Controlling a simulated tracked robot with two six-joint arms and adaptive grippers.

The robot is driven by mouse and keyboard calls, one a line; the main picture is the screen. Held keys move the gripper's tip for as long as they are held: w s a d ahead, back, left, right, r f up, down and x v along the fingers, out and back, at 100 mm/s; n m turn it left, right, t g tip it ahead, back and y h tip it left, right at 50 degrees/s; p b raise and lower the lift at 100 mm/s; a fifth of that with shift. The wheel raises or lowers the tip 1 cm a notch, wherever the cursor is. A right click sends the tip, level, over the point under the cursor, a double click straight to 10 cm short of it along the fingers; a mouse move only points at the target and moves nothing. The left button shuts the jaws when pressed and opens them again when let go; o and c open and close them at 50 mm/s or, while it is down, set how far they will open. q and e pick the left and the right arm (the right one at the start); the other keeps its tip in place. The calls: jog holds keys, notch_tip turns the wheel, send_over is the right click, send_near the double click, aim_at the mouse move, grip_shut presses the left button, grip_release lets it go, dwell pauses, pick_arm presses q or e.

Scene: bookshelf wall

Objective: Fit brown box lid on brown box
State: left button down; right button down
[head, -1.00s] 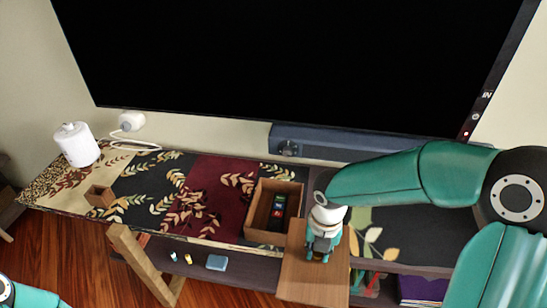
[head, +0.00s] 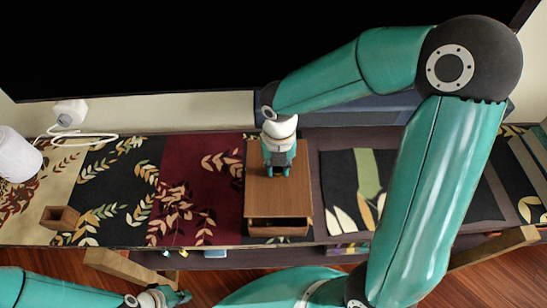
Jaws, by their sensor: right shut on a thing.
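My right gripper (head: 278,172) is shut on the brown box lid (head: 277,201), a flat wooden board, gripped near its middle. The lid is over the brown box (head: 280,231) and hides most of it. A strip of the box shows at the front edge, with a dark gap under the lid. I cannot tell whether the lid touches the rim at the back. My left gripper (head: 182,296) is at the bottom left, in front of the shelf and well away from the box. Its fingers are small, and I cannot tell whether they are open.
The box stands on a patterned runner on the long shelf (head: 345,229). A small wooden block (head: 60,217) and a white canister (head: 17,157) stand to the left. A white plug with cable (head: 70,113) is behind. The large black screen (head: 180,50) rises along the back.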

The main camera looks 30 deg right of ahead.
aim_at(278, 179)
dwell(0.3)
jog(key=shift+f+b, duration=2.05)
jog(key=shift+f, duration=0.8)
jog(key=shift+p, duration=0.5)
jog(key=shift+f+b, duration=0.75)
jog(key=shift+f, duration=0.3)
jog(key=c, duration=0.9)
grip_release()
jog(key=shift+o, duration=0.2)
jog(key=shift+r, duration=0.1)
